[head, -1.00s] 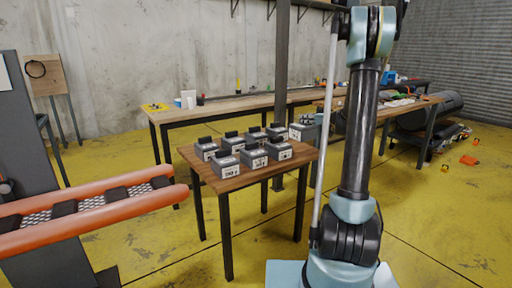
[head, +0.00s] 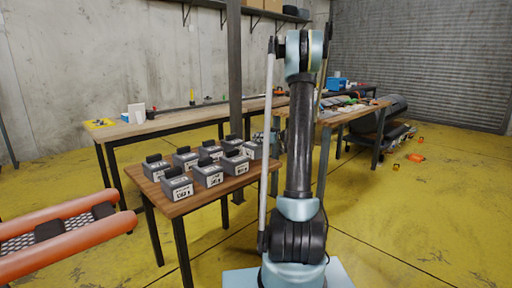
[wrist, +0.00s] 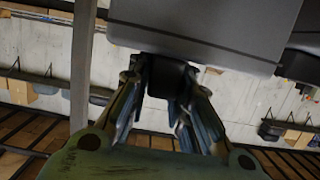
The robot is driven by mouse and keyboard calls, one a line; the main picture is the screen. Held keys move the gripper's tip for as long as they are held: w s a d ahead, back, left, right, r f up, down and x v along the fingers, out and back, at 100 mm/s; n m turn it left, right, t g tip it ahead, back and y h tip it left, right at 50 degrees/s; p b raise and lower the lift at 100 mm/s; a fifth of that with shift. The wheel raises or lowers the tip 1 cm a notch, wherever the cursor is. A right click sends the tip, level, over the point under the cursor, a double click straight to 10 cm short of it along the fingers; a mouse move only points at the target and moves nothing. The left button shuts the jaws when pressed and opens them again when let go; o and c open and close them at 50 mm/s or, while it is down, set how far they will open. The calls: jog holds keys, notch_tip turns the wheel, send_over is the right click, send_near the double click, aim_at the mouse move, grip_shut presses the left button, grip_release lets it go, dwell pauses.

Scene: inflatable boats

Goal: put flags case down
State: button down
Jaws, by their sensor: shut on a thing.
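In the wrist view my gripper (wrist: 168,95) is shut on the black handle (wrist: 165,75) of a grey case (wrist: 205,30). The case fills the top of that view, and its label is not visible. In the head view my gripper and the held case cannot be made out clearly behind my upright arm. Several grey cases (head: 208,173) with black handles and white labels stand in rows on a small wooden table (head: 188,208). The labels are too small to read, so I cannot tell which case is the flags case.
A long workbench (head: 165,126) stands behind the small table, beside a dark post (head: 235,75). An orange inflatable boat (head: 70,250) is at the lower left. Another cluttered bench (head: 350,115) is at the right. The yellow floor (head: 410,220) at the right front is mostly clear.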

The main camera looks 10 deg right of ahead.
aim_at(259, 143)
jog(key=shift+f, duration=1.85)
jog(key=shift+f, duration=0.1)
jog(key=c, duration=1.4)
grip_release()
jog(key=shift+c, duration=0.2)
jog(key=shift+s+d, duration=0.1)
